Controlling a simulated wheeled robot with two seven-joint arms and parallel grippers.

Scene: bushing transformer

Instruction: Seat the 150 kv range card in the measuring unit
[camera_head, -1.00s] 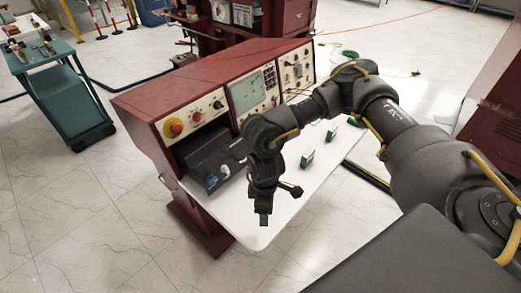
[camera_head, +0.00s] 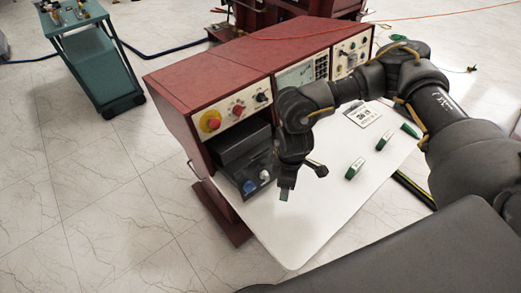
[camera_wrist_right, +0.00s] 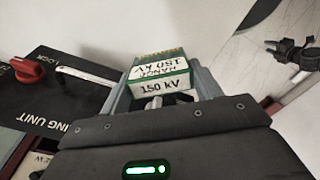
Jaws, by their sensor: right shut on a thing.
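My right gripper (camera_head: 286,190) is shut on the 150 kV range card, just in front of the measuring unit (camera_head: 243,150) and above the white shelf. In the right wrist view the range card (camera_wrist_right: 161,73) sits between the fingers (camera_wrist_right: 158,95), with white labels, green sides and a gold-coloured contact edge pointing away. The black measuring unit panel (camera_wrist_right: 45,100) is to its left, apart from the card, with a red knob (camera_wrist_right: 27,69) and a pale bar (camera_wrist_right: 88,76). The card slot cannot be made out.
The red console (camera_head: 215,75) rises behind. The shelf's front part is clear.

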